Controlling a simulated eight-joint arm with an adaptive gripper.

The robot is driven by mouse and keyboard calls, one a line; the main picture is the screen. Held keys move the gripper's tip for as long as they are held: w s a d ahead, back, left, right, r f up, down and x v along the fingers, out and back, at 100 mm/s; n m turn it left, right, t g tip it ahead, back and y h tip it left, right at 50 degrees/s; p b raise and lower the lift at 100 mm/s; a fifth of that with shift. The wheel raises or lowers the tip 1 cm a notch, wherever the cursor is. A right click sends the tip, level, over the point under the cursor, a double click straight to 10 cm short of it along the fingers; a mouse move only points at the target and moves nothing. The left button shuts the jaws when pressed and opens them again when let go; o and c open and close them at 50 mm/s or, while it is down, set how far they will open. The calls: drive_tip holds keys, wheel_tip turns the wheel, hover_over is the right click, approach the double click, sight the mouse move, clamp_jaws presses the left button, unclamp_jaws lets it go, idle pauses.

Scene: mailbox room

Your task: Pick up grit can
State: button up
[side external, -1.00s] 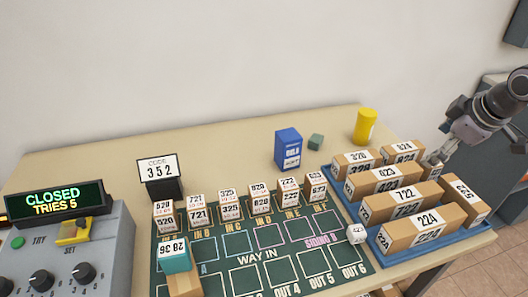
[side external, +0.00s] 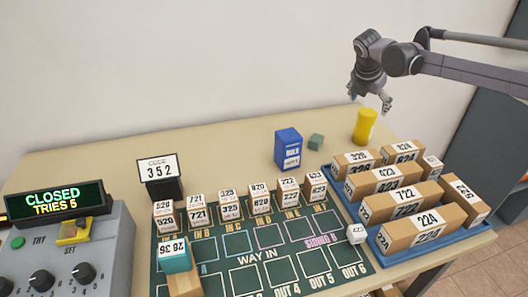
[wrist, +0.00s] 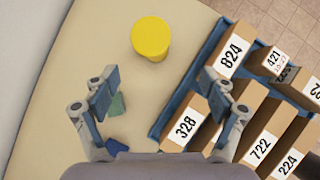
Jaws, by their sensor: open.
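The grit can, which I take to be the yellow cylinder (side external: 364,126), stands upright on the table's back right part. In the wrist view its round yellow top (wrist: 150,38) shows ahead of the fingers, a little left of centre.
A blue tray (side external: 345,203) of numbered boxes lies right of and in front of the can. A blue box (side external: 288,150) and a small green cube (side external: 316,142) stand to its left. The wall is behind. Bare table surrounds the can's left side.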

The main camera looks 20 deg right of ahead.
sight(366, 115)
drive_tip(key=shift+n, duration=0.5)
drive_tip(key=x, duration=0.6)
drive_tip(key=shift+w+a+f, duration=0.1)
drive_tip(key=shift+w+f, duration=0.15)
drive_tip(key=shift+w, duration=0.25)
drive_tip(key=shift+w+x, duration=0.1)
drive_tip(key=shift+x, duration=1.2)
drive_tip(key=shift+w+x, duration=0.15)
drive_tip(key=shift+x, duration=1.2)
drive_tip(key=shift+r, duration=0.15)
drive_tip(key=shift+c, duration=0.3)
drive_tip(key=c, duration=1.6)
drive_tip(key=shift+r, duration=0.1)
drive_tip(key=shift+c, duration=0.2)
